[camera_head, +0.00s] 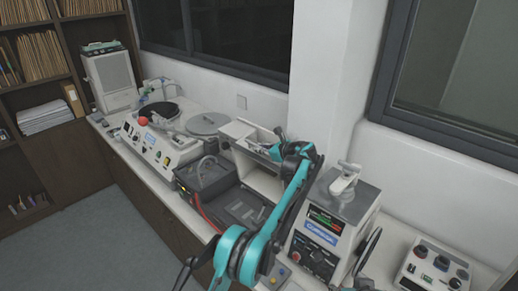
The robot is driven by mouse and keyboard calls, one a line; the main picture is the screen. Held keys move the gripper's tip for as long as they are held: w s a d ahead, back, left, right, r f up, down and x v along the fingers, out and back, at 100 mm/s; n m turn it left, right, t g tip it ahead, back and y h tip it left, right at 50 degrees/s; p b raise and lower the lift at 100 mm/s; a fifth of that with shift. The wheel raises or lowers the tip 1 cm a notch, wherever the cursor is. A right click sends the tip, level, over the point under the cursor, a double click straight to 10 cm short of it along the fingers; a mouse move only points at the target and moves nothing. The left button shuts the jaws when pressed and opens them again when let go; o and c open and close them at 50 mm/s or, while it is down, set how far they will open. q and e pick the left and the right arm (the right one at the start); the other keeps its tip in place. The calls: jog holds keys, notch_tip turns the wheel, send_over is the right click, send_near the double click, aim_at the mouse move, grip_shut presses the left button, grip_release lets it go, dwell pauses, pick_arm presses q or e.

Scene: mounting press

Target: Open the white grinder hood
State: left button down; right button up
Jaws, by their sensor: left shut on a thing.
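The white grinder hood (236,130) appears to be the pale box-like cover at the back of the bench, left of the wall pillar. Its upper side shows a dark opening; how far it is raised is hard to tell. My left gripper (276,144) is at the right end of this white piece and is shut, seemingly on its edge. The fingertips are small and partly hidden by my teal arm, so the exact contact is unclear. My right gripper does not show.
A grey machine (205,178) with a red hose stands in front of the hood. A press with a control panel (318,240) stands right of my arm. A control box (436,266) is at the far right. A polisher (150,146) with a red knob is at left.

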pick_arm(q)
jog(key=c, duration=1.6)
grip_release()
jog(key=v, duration=1.2)
jog(key=shift+a, duration=0.1)
